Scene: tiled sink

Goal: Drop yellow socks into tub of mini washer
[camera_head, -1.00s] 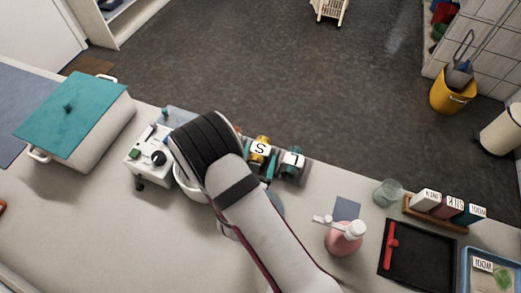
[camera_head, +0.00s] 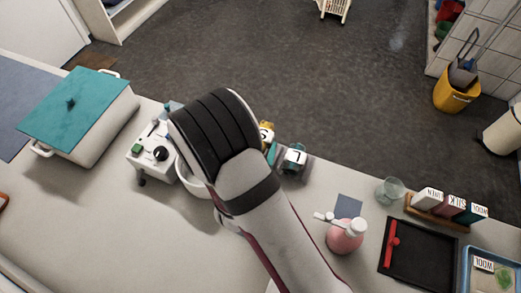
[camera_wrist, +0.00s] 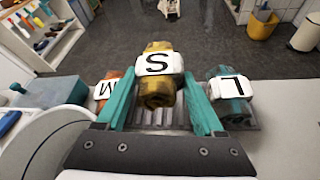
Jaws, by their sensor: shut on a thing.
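The yellow socks (camera_wrist: 158,92) are a roll with a white band marked S. They sit between the two teal fingers of my gripper (camera_wrist: 160,104), which is shut on them. In the head view only a bit of the yellow roll (camera_head: 266,131) shows beyond my arm, and most of the gripper is hidden. The mini washer (camera_head: 150,152) is a white box with a dial and a green button, left of my gripper. Its round white tub (camera_head: 191,178) is partly covered by my wrist. A curved white rim, apparently the tub (camera_wrist: 45,140), shows at lower left in the wrist view.
Teal socks marked L (camera_wrist: 232,95) lie close right of my gripper, and orange socks marked M (camera_wrist: 104,90) close left, on a grey rack. A lidded white box (camera_head: 85,115) stands left of the washer. A pink pump bottle (camera_head: 345,236) stands to the right.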

